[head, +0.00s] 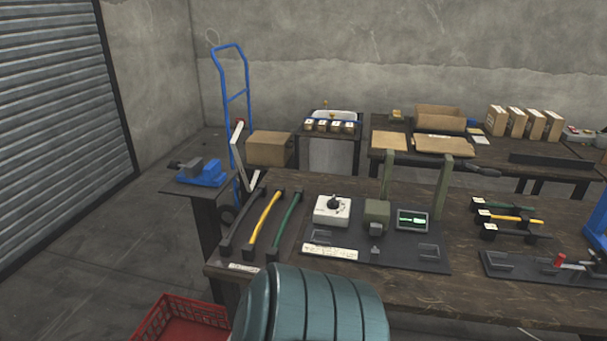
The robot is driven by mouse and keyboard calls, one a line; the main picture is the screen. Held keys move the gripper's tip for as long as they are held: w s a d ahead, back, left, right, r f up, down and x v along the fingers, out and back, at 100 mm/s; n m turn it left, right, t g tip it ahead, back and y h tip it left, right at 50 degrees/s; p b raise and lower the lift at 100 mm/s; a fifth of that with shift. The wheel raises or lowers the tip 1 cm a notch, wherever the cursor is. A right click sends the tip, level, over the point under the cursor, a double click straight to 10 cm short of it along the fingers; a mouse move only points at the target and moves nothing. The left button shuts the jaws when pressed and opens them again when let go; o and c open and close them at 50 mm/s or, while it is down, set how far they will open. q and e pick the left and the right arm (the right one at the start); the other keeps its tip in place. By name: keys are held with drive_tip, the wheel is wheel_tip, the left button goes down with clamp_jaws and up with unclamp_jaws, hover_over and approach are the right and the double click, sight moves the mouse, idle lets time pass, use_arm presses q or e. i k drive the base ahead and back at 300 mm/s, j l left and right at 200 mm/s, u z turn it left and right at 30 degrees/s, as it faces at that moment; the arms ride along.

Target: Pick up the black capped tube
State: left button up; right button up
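On the left end of the near bench, three long tubes with dark ends lie side by side. The leftmost is a black tube (241,223), apart from a yellow tube (263,223) and a green tube (285,223). At the right of the bench are shorter pieces with white-tagged ends: a dark one (513,204), a yellow one (512,218) and another dark one (515,235). Which of the dark pieces is the black capped tube, I cannot tell for sure. Neither gripper shows in the head view.
A blue vise (203,173) stands at left. A red crate (180,320) is on the floor.

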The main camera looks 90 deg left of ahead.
sight(225, 247)
drive_tip(key=u, duration=3.15)
drive_tip(key=k+l+u, duration=0.1)
drive_tip(key=l+u, duration=0.3)
